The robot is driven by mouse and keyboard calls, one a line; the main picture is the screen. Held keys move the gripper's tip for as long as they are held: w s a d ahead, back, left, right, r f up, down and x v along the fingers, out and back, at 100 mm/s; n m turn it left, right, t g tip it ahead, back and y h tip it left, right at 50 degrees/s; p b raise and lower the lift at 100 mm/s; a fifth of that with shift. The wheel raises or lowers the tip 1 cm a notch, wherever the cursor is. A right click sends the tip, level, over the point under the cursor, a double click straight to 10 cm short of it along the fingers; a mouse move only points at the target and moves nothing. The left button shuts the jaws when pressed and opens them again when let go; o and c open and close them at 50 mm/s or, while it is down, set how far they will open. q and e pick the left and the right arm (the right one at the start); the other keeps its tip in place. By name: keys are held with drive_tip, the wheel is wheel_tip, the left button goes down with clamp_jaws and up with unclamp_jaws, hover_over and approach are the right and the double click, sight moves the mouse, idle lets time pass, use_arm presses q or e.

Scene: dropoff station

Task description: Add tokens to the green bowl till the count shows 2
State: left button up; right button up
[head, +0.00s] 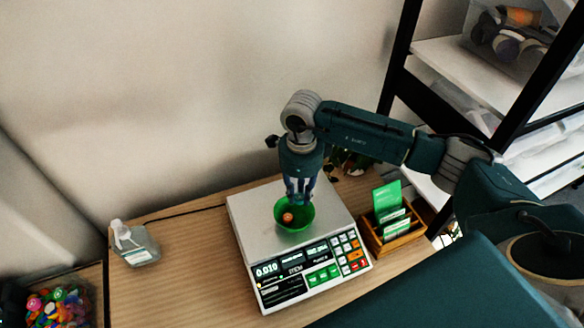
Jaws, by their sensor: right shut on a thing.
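The green bowl (308,219) sits on the silver pan of a counting scale (253,215). An orange token (288,217) shows inside the bowl. The scale's left display (266,270) reads about 0.010; the other displays are too small to read surely. My right gripper (299,200) points down over the bowl's far rim, its fingers close together. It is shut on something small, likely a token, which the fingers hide. A bin of many coloured tokens (60,305) stands at the lower left. My left gripper is out of view.
A clear pump bottle (135,245) stands on the wooden table (190,270) left of the scale. A wooden card box (395,232) with green and white cards is close to the scale's right. A black-framed shelf (455,65) with clear bins rises at the right.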

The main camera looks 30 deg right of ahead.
sight(301, 195)
drive_tip(key=shift+w+d+r+m, duration=0.15)
drive_tip(key=shift+w+d+m, duration=0.05)
drive_tip(key=shift+w+m, duration=0.2)
drive_tip(key=shift+d, duration=0.15)
drive_tip(key=shift+s+f+b, duration=0.25)
drive_tip(key=shift+f+b, duration=0.45)
drive_tip(key=shift+f, duration=0.4)
wheel_tip(301, 195, down, 3)
drive_tip(key=shift+w+b, duration=0.15)
drive_tip(key=shift+b, duration=0.55)
drive_tip(key=shift+f, duration=0.25)
drive_tip(key=o, duration=0.8)
drive_tip(key=shift+r, duration=0.15)
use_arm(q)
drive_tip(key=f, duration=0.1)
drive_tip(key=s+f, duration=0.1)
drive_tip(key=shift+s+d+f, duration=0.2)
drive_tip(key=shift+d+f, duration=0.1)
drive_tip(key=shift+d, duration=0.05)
use_arm(e)
wheel_tip(301, 195, up, 12)
drive_tip(key=shift+f, duration=0.15)
